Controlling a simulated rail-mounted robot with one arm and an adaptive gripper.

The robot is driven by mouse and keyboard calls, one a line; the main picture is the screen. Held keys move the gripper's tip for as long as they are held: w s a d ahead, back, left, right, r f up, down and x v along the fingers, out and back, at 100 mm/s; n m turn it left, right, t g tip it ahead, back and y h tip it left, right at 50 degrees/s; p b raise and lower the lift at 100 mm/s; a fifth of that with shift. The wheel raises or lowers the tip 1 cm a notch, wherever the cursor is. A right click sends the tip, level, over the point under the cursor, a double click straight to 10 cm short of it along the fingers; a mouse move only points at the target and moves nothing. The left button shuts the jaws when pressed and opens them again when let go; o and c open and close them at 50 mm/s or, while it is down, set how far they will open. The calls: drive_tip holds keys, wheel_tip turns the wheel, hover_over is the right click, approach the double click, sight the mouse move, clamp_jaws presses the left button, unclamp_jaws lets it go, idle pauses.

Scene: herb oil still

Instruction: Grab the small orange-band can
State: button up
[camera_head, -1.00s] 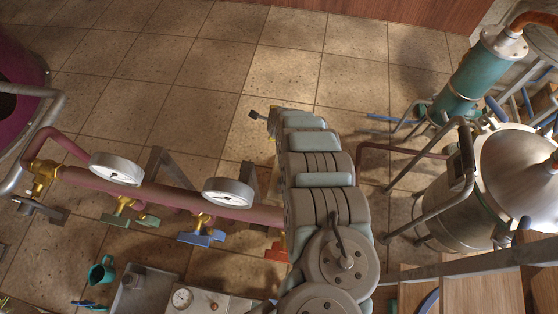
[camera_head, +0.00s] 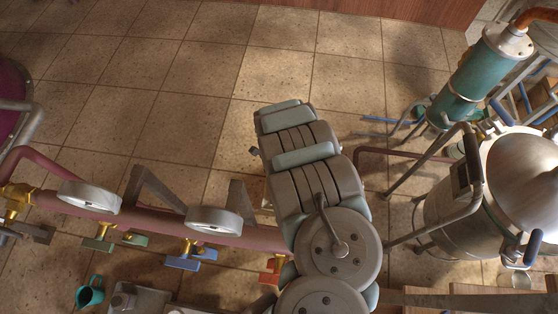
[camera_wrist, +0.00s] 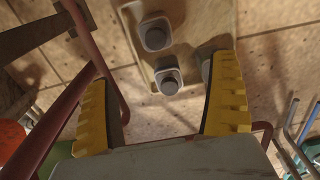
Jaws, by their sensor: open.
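My gripper (camera_wrist: 163,90) is open, with two yellow ribbed fingers set wide apart in the wrist view. Two small pale containers with dark grey round tops stand on a light board (camera_wrist: 205,20) in that view. The nearer container (camera_wrist: 168,78) appears between the fingertips, with nothing gripped. The farther container (camera_wrist: 155,34) is just above it in the picture. I cannot make out an orange band on either, so I cannot tell which is the orange-band can. In the head view my arm hides the gripper and most of the board.
A reddish pipe (camera_head: 150,210) with round gauges (camera_head: 214,219) and coloured valves runs to the left of my arm. The pipe (camera_wrist: 70,125) also passes close to the left finger. A steel still (camera_head: 450,205) and a teal cylinder (camera_head: 470,80) stand at the right. Tiled floor beyond is clear.

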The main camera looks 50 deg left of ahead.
drive_tip(key=f+b, duration=0.1)
drive_tip(key=f, duration=0.2)
drive_tip(key=f+b, duration=0.1)
drive_tip(key=f, duration=0.3)
drive_tip(key=f+b, duration=0.1)
drive_tip(key=f, duration=0.2)
drive_tip(key=shift+s+d+f+b, duration=0.1)
drive_tip(key=shift+s+f+b, duration=0.05)
drive_tip(key=shift+s+b, duration=0.15)
drive_tip(key=shift+w+f+b, duration=0.15)
drive_tip(key=shift+f+b, duration=0.15)
drive_tip(key=shift+f, duration=0.95)
drive_tip(key=shift+s+d+f, duration=0.1)
drive_tip(key=shift+f, duration=0.5)
drive_tip(key=shift+s+d+f, duration=0.1)
drive_tip(key=shift+f, duration=0.5)
drive_tip(key=shift+a+f+b, duration=0.1)
drive_tip(key=shift+f+b, duration=0.3)
drive_tip(key=shift+f, duration=0.7)
drive_tip(key=c, duration=1.3)
